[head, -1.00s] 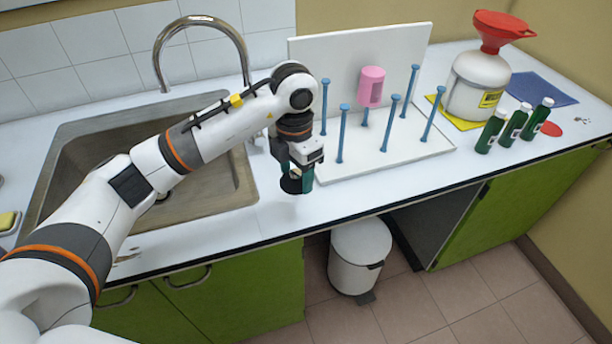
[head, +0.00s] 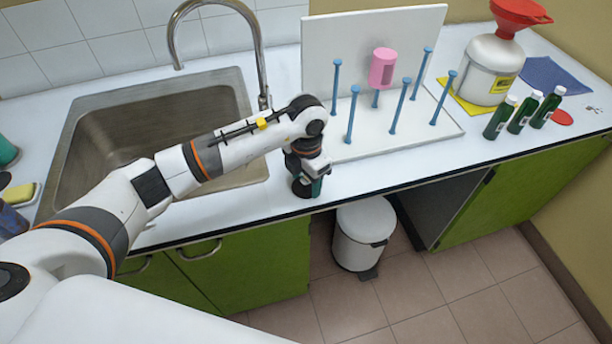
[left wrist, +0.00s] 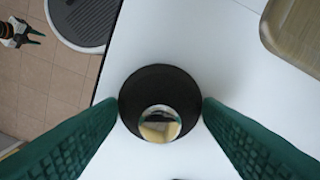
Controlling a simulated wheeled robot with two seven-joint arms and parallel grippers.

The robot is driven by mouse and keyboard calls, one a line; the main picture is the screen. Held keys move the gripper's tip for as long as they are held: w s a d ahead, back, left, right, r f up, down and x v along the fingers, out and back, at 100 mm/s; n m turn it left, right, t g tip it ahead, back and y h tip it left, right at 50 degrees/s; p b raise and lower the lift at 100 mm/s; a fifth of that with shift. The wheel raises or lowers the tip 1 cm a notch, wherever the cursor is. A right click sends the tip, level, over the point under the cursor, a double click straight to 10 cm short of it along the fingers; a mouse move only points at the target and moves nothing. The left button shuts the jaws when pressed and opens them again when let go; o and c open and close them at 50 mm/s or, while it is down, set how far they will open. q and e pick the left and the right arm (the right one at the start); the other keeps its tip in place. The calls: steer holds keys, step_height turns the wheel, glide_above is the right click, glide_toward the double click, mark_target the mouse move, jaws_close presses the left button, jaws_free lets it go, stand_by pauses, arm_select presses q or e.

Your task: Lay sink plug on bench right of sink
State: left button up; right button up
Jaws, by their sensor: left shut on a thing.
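My left gripper (head: 308,186) is over the bench (head: 385,165), right of the sink (head: 120,130) and close to the bench's front edge. In the left wrist view its green fingers (left wrist: 160,108) are shut on the sink plug (left wrist: 135,92), a black disc with a shiny round knob. The plug's face fills the gap between the fingertips. I cannot tell whether the plug touches the bench. The sink's corner shows in the left wrist view (left wrist: 300,35). My right gripper (left wrist: 32,33) shows small at the upper left there, fingers apart, over the floor.
A white rack (head: 345,50) with blue pegs and a pink piece (head: 383,68) stands just behind and right of my left gripper. Green bottles (head: 520,114) and a white jug (head: 490,70) with a red funnel are farther right. A bin (head: 363,245) stands below.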

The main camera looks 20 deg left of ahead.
mark_target(306, 179)
arm_select(q)
steer(key=shift+f, duration=0.1)
steer(key=o, duration=0.5)
steer(key=shift+f, duration=0.1)
steer(key=o, duration=0.5)
steer(key=shift+r, duration=0.35)
step_height(306, 179, up, 12)
steer(key=b, duration=0.2)
steer(key=shift+f+b, duration=0.1)
steer(key=shift+b, duration=0.2)
steer(key=shift+s+f, duration=0.1)
